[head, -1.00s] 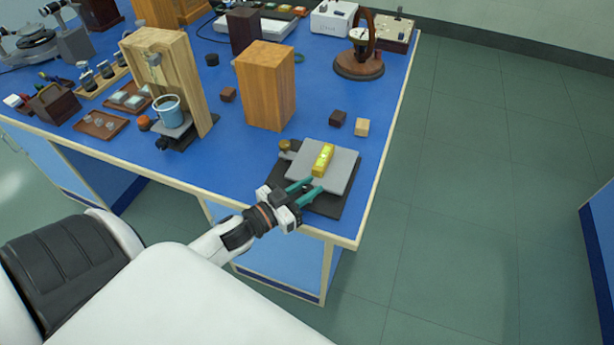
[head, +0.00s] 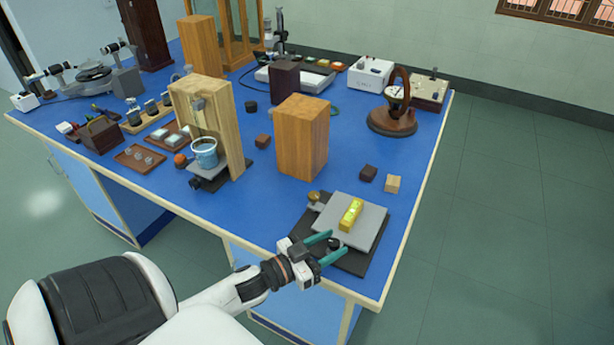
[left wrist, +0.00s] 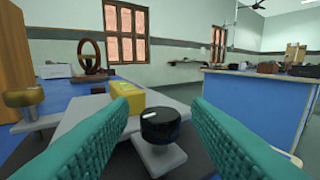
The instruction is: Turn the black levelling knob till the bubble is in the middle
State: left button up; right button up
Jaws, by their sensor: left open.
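The black levelling knob (left wrist: 161,125) stands between the two teal fingers of my left gripper (left wrist: 165,130) in the left wrist view, with gaps on both sides. In the head view the knob (head: 334,243) is a small dark shape between the fingertips of the left gripper (head: 325,247), which is open. The yellow level (head: 351,214) lies on the grey plate (head: 368,234); it also shows in the left wrist view (left wrist: 126,99). Its bubble is too small to read. A brass knob (head: 314,197) is at the plate's far left corner. My right gripper is not in view.
A tall wooden block (head: 302,140) stands behind the plate. A dark cube (head: 368,173) and a pale cube (head: 392,184) lie beyond it. A wooden stand (head: 237,130) with a blue cup (head: 204,152) is to the left. The bench's right edge is close to the plate.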

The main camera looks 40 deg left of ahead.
pick_arm(q)
jog(key=v, duration=1)
jog(key=shift+s+a+b, duration=0.15)
jog(key=shift+s+b, duration=0.15)
jog(key=shift+b, duration=0.15)
